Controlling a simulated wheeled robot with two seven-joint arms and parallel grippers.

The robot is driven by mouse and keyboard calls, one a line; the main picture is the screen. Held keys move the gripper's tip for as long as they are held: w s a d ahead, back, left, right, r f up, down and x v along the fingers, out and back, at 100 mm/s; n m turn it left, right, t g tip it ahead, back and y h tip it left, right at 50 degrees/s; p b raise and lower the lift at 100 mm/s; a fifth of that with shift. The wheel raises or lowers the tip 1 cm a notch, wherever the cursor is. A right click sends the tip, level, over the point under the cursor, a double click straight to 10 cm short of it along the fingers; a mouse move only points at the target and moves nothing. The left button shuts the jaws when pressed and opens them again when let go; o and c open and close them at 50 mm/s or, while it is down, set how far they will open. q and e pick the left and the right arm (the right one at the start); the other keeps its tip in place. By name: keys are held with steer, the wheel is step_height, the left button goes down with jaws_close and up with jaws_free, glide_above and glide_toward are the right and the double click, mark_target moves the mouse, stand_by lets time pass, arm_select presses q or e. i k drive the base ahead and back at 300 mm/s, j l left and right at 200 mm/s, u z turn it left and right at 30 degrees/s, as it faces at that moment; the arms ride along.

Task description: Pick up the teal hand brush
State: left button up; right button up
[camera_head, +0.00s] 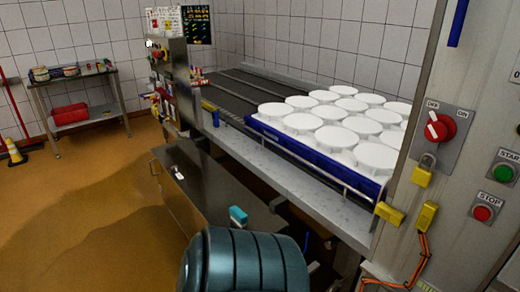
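A small teal object (238,214), which looks like the hand brush, lies near the right end of a low dark metal surface, below the conveyor's front edge. It is small in the head view, so its handle and bristles cannot be made out clearly. Neither of my grippers shows in this view.
A large ribbed dark-teal cylinder (245,262) stands in the near foreground, close to the teal object. A conveyor ledge (300,184) with a blue tray (290,146) of white moulds rises behind. A control panel (460,150) stands at right. Brown floor is open at left.

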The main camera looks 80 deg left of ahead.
mark_target(239, 217)
steer(key=u, duration=2.8)
steer(key=i+j, duration=0.2)
steer(key=i, duration=0.25)
steer(key=i+j, duration=0.25)
steer(key=i, duration=0.15)
